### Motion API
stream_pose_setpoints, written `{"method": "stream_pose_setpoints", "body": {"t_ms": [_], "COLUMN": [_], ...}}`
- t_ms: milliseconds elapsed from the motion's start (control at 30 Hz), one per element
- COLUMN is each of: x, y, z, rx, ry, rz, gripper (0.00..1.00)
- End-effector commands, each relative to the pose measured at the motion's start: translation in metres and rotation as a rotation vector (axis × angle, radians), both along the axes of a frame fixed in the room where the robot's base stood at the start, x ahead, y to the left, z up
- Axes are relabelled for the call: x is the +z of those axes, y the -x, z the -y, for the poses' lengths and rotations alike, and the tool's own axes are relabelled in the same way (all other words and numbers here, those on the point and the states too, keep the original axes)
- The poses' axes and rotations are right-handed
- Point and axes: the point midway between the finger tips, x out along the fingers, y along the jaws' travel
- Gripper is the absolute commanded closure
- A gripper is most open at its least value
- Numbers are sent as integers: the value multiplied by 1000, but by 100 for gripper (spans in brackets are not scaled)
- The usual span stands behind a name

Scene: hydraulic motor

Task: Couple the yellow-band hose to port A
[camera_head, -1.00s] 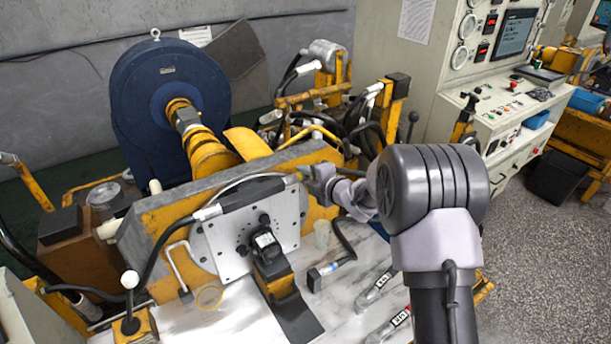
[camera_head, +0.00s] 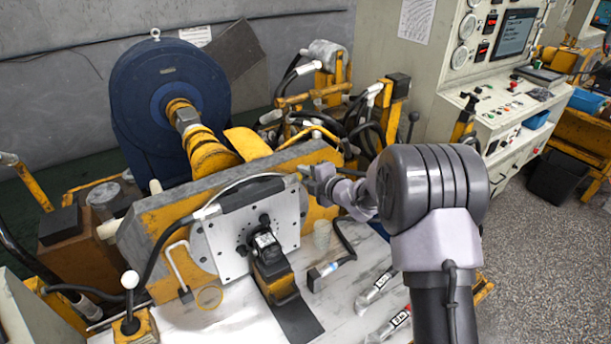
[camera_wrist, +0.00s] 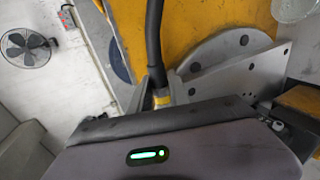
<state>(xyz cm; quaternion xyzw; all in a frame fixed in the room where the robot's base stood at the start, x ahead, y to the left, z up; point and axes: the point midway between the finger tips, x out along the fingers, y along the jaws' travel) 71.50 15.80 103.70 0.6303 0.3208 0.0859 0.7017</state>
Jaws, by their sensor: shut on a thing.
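The yellow-band hose (camera_wrist: 155,45) is black and runs down between the fingers of my gripper (camera_wrist: 164,98) in the wrist view. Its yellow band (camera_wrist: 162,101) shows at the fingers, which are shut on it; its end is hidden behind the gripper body. In the head view my gripper (camera_head: 313,180) is at the right end of the yellow-and-grey frame, right of the light mounting plate (camera_head: 228,256). The dark hydraulic motor (camera_head: 270,262) is in front of that plate, left of and below my gripper. I cannot make out port A or its label.
A black hose with a blue band (camera_head: 342,263) lies on the light bench top (camera_head: 240,318). A clear cup (camera_head: 321,235), a yellow ring (camera_head: 209,297) and labelled tools (camera_head: 376,288) also stand or lie there. The large blue housing (camera_head: 170,105) is behind the frame.

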Motion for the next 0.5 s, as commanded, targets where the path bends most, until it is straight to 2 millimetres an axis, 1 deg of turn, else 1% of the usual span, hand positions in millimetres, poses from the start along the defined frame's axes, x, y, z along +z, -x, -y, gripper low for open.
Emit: {"method": "stream_pose_setpoints", "body": {"t_ms": [500], "x": [1], "y": [-6], "z": [9], "rx": [0], "ry": [1], "rz": [1], "gripper": [100]}}
